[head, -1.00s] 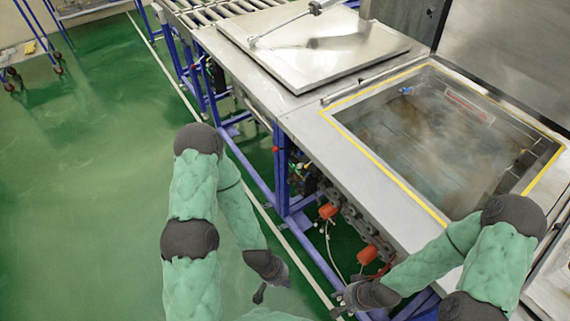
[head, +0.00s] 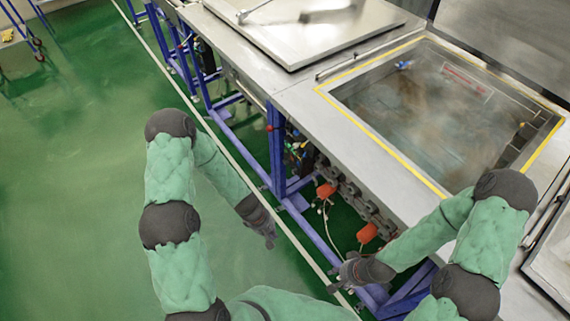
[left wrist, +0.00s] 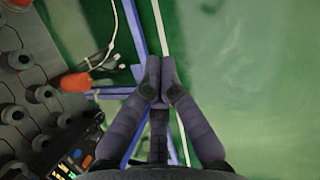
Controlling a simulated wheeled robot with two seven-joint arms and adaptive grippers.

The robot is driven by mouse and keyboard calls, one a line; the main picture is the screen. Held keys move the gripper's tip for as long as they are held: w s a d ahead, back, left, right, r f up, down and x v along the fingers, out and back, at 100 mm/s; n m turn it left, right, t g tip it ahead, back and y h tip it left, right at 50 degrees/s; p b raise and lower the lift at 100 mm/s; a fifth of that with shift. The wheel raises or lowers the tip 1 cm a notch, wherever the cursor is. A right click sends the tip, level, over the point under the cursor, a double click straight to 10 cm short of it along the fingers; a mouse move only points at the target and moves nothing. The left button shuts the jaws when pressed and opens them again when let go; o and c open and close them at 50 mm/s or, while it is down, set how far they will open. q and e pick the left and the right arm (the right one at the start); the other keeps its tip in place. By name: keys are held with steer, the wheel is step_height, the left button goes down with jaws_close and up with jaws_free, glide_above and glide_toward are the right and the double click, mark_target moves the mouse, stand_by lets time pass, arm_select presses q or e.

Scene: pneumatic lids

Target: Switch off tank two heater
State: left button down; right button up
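The open tank (head: 375,155) with murky liquid and a yellow-taped rim is at the right in the head view. A small dark control panel with lit coloured buttons (left wrist: 75,160) is at the lower left of the left wrist view; I cannot read its labels or tell which tank it serves. Small coloured parts (head: 296,148) show under the tank's edge. My left gripper (head: 270,238) is over the floor, left of the tank frame; in the left wrist view (left wrist: 160,72) its fingers are together and empty. My right gripper (head: 338,280) is low by the frame; its fingers are unclear.
A blue frame (head: 277,150) carries the tanks. Orange-red fittings (head: 326,190) and a row of grey knob-like parts (head: 358,203) sit under the front edge. A closed metal lid (head: 300,25) is further back. The green floor (head: 80,190) at left is clear.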

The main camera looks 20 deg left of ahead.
arm_select(q)
steer(key=w+a+r+n+t+b, duration=0.1)
steer(key=w+a+r+n+t, duration=0.1)
steer(key=w+a+n, duration=0.2)
steer(key=w+a+r+n+t+h+b, duration=0.1)
steer(key=w+a+r+n+t, duration=0.1)
steer(key=w+n, duration=0.4)
steer(key=w+a+r+n+t+h+b, duration=0.1)
steer(key=w+a+n+t, duration=0.3)
steer(key=w, duration=0.9)
steer(key=shift+w+a+r+n+b, duration=0.25)
steer(key=shift+a+r+n+b, duration=0.15)
steer(key=shift+a+n, duration=0.35)
steer(key=b, duration=0.4)
glide_toward(292, 160)
steer(key=shift+a+x, duration=0.1)
steer(key=shift+x, duration=1.35)
steer(key=shift+a+x, duration=0.15)
steer(key=shift+x, duration=1.3)
steer(key=shift+f, duration=0.15)
